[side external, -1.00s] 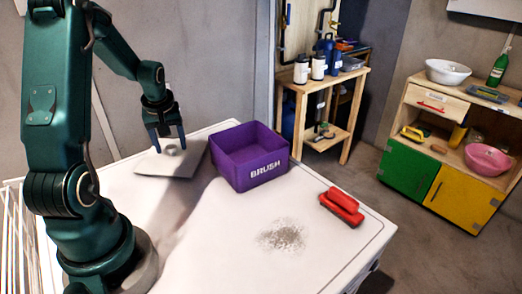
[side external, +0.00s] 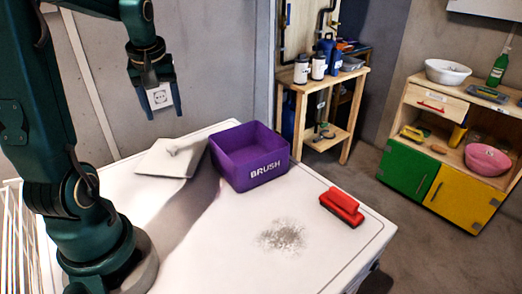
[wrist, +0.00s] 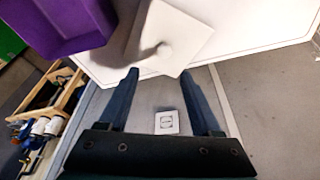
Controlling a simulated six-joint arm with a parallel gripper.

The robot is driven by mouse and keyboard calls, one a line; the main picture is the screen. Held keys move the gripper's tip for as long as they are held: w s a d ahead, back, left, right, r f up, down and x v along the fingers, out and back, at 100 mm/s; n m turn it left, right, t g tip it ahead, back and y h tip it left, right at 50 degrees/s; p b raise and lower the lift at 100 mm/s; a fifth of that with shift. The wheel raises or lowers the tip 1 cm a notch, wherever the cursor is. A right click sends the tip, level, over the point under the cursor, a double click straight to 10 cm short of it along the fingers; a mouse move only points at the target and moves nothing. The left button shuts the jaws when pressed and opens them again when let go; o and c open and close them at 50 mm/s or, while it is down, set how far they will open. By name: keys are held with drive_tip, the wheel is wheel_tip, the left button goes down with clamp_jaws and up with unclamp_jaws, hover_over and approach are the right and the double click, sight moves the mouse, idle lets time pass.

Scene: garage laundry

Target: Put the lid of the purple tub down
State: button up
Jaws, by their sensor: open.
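The purple tub (side external: 250,172), marked BRUSH, stands open at the back of the white table and looks empty from this side. Its lid is a pale square plate with a small knob (side external: 168,160). The lid lies on the table just left of the tub, near the back edge. In the wrist view the lid (wrist: 178,30) and part of the tub (wrist: 62,28) show ahead of my fingers. My gripper (side external: 153,113) is open and empty, raised above and behind the lid; in the wrist view its two fingers (wrist: 160,80) are apart with nothing between them.
A red brush (side external: 342,207) lies at the right of the table (side external: 210,265), near a patch of grey dirt (side external: 283,237). The front middle of the table is clear. A wooden shelf (side external: 340,80) and a cabinet (side external: 440,170) stand beyond the table.

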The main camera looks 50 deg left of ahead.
drive_tip(key=s+d+m+t+h, duration=0.1)
drive_tip(key=s+d+m+t, duration=0.1)
drive_tip(key=d+m, duration=0.4)
drive_tip(key=s+d+m+t+h, duration=0.2)
drive_tip(key=d+m, duration=0.5)
drive_tip(key=d, duration=1)
drive_tip(key=shift+s+d+r, duration=0.15)
drive_tip(key=shift+s+r, duration=0.25)
drive_tip(key=shift+s, duration=0.15)
